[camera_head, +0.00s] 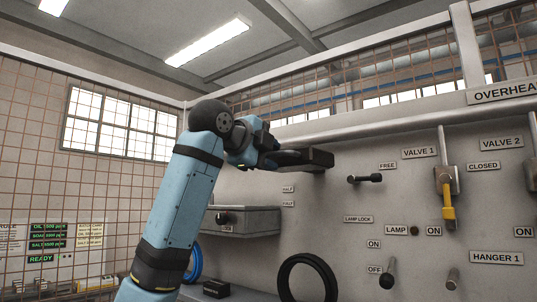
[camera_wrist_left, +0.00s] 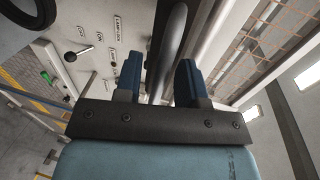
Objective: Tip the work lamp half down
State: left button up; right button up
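My left gripper (camera_wrist_left: 158,70) has its two blue fingers apart in the left wrist view. A dark round bar (camera_wrist_left: 172,40) runs between them, with a gap on the left finger's side. In the head view my left gripper (camera_head: 275,149) is by the wall panel, at a dark flat bar-shaped piece (camera_head: 312,157) that appears to be the work lamp. I cannot tell where gripper ends and lamp begins. Two small HALF labels (camera_head: 288,189) are below it. The lamp lock lever (camera_head: 365,179) lies sideways near the FREE label (camera_head: 387,166). My right gripper is not in view.
A grey box (camera_head: 240,221) with a dark knob juts from the panel below my arm. A black ring (camera_head: 307,280) is at the bottom. Valve 1's yellow handle (camera_head: 448,205) hangs to the right. A mesh fence (camera_head: 35,165) stands at left.

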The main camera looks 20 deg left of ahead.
pick_arm(q)
grip_shut()
jog(key=shift+f+t+b, duration=0.3)
jog(key=shift+f+b, duration=0.4)
jog(key=shift+b, duration=0.05)
notch_tip(320, 180, down, 6)
jog(key=w+t+h+b, duration=0.1)
jog(key=w+t+b, duration=0.1)
jog(key=t+b, duration=0.1)
jog(key=shift+d+f+t+b, duration=0.2)
jog(key=shift+d+t+b, duration=0.1)
jog(key=shift+b, duration=0.4)
grip_release()
